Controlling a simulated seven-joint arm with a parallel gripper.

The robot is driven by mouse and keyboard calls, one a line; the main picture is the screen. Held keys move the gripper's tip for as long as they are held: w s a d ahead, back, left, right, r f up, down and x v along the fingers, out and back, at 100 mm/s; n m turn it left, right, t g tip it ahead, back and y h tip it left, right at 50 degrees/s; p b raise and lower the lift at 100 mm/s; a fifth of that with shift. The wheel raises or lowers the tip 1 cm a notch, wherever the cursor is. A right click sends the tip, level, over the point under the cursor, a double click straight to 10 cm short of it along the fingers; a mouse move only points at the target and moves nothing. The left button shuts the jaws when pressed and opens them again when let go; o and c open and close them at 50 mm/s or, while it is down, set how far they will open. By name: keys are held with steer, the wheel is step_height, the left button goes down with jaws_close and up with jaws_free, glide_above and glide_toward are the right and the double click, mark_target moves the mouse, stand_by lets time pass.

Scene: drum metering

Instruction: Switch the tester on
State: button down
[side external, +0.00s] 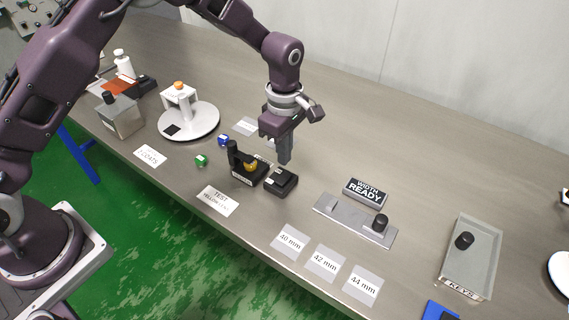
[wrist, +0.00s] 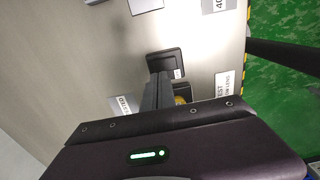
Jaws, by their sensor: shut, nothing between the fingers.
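A black device with an upright post (side external: 236,155) and a round yellow piece (side external: 250,166) in it stands mid-table, behind a label reading TEST (side external: 218,200). A small black box (side external: 281,182) sits just to its right. I cannot tell for certain which part is the tester's switch. My gripper (side external: 284,160) is shut and empty, pointing down at the far side of the small box. In the wrist view the fingers (wrist: 157,82) overlap the near edge of the black box (wrist: 165,61); whether they touch it is unclear. The yellow piece is mostly hidden there.
A WIDTH READY sign (side external: 366,192) and a grey plate with a black knob (side external: 350,222) are to the right. A KEYS tray (side external: 482,255) stands farther right.

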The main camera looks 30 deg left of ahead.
mark_target(284, 174)
steer(key=shift+f, duration=2.05)
steer(key=shift+f, duration=0.15)
steer(key=shift+s+r, duration=0.2)
steer(key=shift+s, duration=0.55)
step_height(284, 174, up, 14)
